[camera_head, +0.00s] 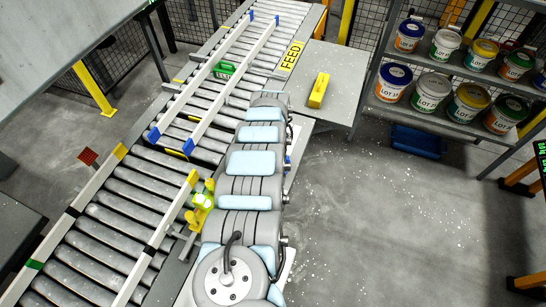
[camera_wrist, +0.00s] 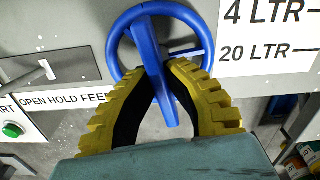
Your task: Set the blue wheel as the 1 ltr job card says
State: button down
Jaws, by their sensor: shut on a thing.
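The blue wheel (camera_wrist: 148,48) is in the upper middle of the wrist view, a round rim with a blue bar across it that reaches down between my fingers. My gripper (camera_wrist: 163,78) has its two ribbed yellow fingers closed around this bar. A white scale plate (camera_wrist: 265,38) to the right of the wheel reads "4 LTR" and "20 LTR", each with a line. No 1 ltr mark and no job card are readable. In the head view my arm hides the gripper and the wheel.
Left of the wheel are a plate marked "OPEN HOLD FEED" (camera_wrist: 65,98), a lever (camera_wrist: 28,75) and a green button (camera_wrist: 12,130). In the head view a roller conveyor (camera_head: 115,215) runs along the left, and shelves of pails (camera_head: 440,72) stand at right.

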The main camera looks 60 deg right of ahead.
jog(key=c, duration=1.1)
grip_release()
jog(key=shift+r, duration=0.1)
notch_tip(320, 180, up, 12)
jog(key=shift+f, duration=0.1)
